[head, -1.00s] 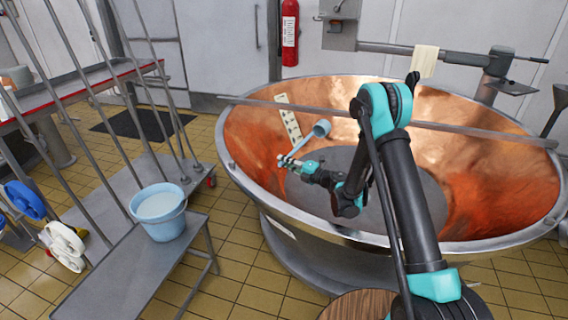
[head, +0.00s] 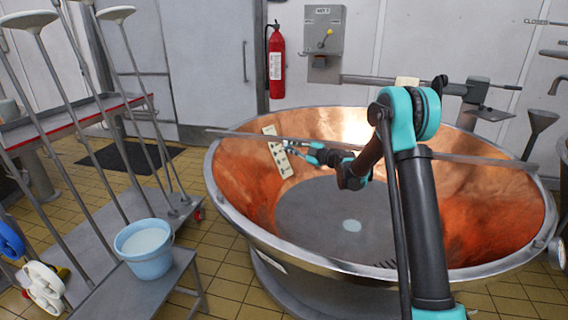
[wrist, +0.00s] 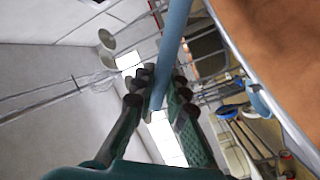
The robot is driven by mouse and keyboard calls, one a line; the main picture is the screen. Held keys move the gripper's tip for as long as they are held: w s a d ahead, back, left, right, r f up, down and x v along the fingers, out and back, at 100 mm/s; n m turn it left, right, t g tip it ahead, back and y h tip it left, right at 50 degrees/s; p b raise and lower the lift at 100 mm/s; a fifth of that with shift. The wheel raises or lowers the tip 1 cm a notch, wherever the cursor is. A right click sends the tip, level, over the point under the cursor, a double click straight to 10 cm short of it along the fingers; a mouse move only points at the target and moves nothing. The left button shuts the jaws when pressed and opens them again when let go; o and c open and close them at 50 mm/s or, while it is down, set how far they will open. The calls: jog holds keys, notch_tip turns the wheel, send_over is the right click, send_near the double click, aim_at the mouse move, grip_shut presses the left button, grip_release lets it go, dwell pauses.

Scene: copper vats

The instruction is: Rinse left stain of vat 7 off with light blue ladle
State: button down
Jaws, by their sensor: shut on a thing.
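Vat 7 seems to be the large copper vat (head: 240,190); its steel rim and copper wall fill the middle of the head view. My gripper (head: 288,146) is over the vat's far left inner wall. In the wrist view my gripper (wrist: 158,100) is shut on the light blue ladle (wrist: 174,42), whose handle runs up between the fingers. The ladle's bowl cannot be made out in either view now. A pale strip with dark spots (head: 278,157) lies on the left wall by the gripper. I cannot clearly tell a stain. A small pale blue patch (head: 352,226) is on the grey vat bottom.
A light blue bucket (head: 144,248) with pale liquid stands on a metal bench (head: 175,285) left of the vat. A bar (head: 480,160) crosses above the vat opening. Railings and long-handled tools stand at the left. A fire extinguisher (head: 276,62) hangs on the back wall.

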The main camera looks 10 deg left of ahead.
jog(key=w+d+r+m, duration=0.2)
jog(key=w+r+m, duration=0.3)
jog(key=r, duration=0.5)
jog(key=w+d+r+m, duration=0.3)
jog(key=w+r+m, duration=0.2)
jog(key=w+r, duration=0.3)
jog(key=shift+w+r+m, duration=0.3)
jog(key=shift+w+r, duration=0.1)
jog(key=shift+r, duration=0.5)
